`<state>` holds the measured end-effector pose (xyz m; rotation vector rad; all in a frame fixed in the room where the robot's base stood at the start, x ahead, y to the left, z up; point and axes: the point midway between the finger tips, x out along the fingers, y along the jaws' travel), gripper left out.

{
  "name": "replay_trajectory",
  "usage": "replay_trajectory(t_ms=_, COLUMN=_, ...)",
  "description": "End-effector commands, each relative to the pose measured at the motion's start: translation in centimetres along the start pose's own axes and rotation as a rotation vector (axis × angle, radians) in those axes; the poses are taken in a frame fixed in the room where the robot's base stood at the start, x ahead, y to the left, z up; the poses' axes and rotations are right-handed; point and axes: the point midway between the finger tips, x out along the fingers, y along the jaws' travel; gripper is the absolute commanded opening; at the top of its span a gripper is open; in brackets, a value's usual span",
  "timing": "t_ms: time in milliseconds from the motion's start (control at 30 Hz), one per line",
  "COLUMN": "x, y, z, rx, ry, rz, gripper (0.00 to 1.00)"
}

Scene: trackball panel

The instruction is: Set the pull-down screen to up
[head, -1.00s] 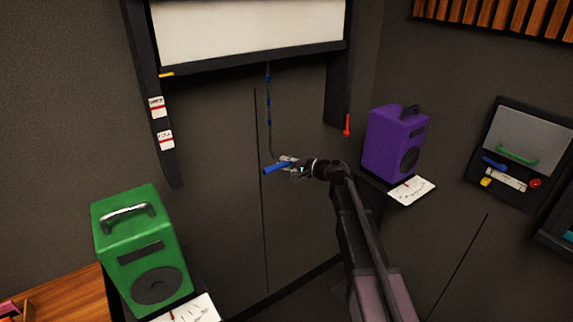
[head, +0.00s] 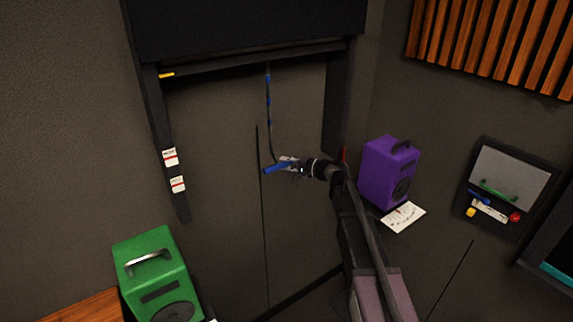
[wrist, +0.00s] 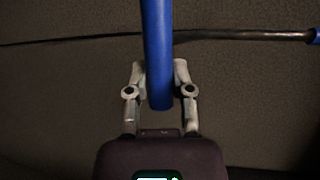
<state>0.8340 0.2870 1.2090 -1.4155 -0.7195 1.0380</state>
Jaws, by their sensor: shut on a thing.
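The pull-down screen's dark bottom bar (head: 250,60) is high in the head view, close under the dark housing (head: 245,25). No white cloth shows. A yellow pointer (head: 166,75) is at the bar's left end, above two labels (head: 171,157) on the left upright, too small to read. A dark cord with blue bands (head: 268,95) hangs from the bar to a blue handle (head: 272,170). My gripper (head: 288,165) is shut on this handle.
A green speaker (head: 145,258) stands at lower left and a purple speaker (head: 377,170) to the right of my arm. A wall panel (head: 510,175) with coloured controls is at far right, below wooden slats (head: 490,45).

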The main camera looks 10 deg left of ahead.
Motion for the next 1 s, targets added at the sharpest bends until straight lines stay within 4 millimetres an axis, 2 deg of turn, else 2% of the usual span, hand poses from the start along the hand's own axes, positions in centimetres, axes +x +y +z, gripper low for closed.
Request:
replay_trajectory(t_ms=33, x=-0.1, y=-1.2, z=0.1, rx=0.001, ry=0.0, rz=-0.001, gripper=0.0)
replay_trajectory(t_ms=233, x=-0.4, y=-2.6, z=0.2, rx=0.001, ry=0.0, rz=-0.001, gripper=0.0)
replay_trajectory(t_ms=800, x=-0.4, y=-3.2, z=0.0, rx=0.003, ry=0.003, rz=-0.006, gripper=0.0)
replay_trajectory(t_ms=833, x=-0.4, y=-3.2, z=0.0, rx=0.003, ry=0.003, rz=-0.006, gripper=0.39)
replay_trajectory(t_ms=900, x=-0.4, y=-3.2, z=0.0, rx=0.003, ry=0.004, rz=-0.005, gripper=0.6)
replay_trajectory(t_ms=933, x=-0.4, y=-3.2, z=0.0, rx=0.002, ry=0.003, rz=-0.005, gripper=0.65)
replay_trajectory(t_ms=1000, x=-0.5, y=-3.2, z=0.1, rx=0.002, ry=0.003, rz=-0.004, gripper=0.65)
